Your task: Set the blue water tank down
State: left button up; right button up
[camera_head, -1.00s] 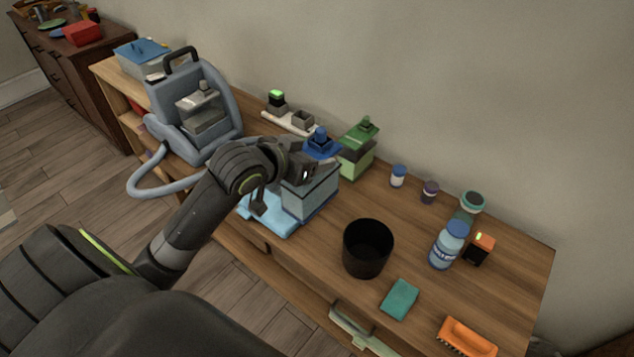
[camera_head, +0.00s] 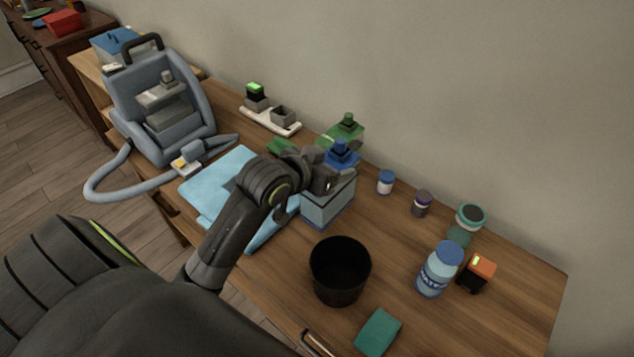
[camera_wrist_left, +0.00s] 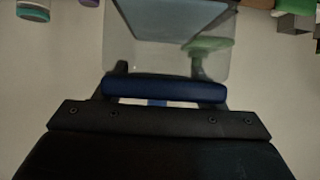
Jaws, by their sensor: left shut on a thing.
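My right gripper is not in view.
The black bin (camera_head: 340,270) is in front. The light-blue cloth (camera_head: 215,187) lies left, near the grey machine (camera_head: 165,105). Small jars and a bottle (camera_head: 438,270) stand right, with bare wood between.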

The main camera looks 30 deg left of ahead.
pick_arm(q)
jog(key=shift+f, duration=3.2)
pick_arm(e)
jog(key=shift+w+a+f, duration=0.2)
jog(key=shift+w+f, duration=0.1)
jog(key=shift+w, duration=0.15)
pick_arm(q)
jog(key=shift+f+b, duration=0.15)
jog(key=shift+b, duration=0.15)
jog(key=o, duration=1.8)
jog(key=shift+s, duration=0.1)
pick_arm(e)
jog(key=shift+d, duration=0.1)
pick_arm(q)
jog(key=shift+o, duration=0.2)
jog(key=v, duration=1.2)
jog(key=shift+p, duration=0.45)
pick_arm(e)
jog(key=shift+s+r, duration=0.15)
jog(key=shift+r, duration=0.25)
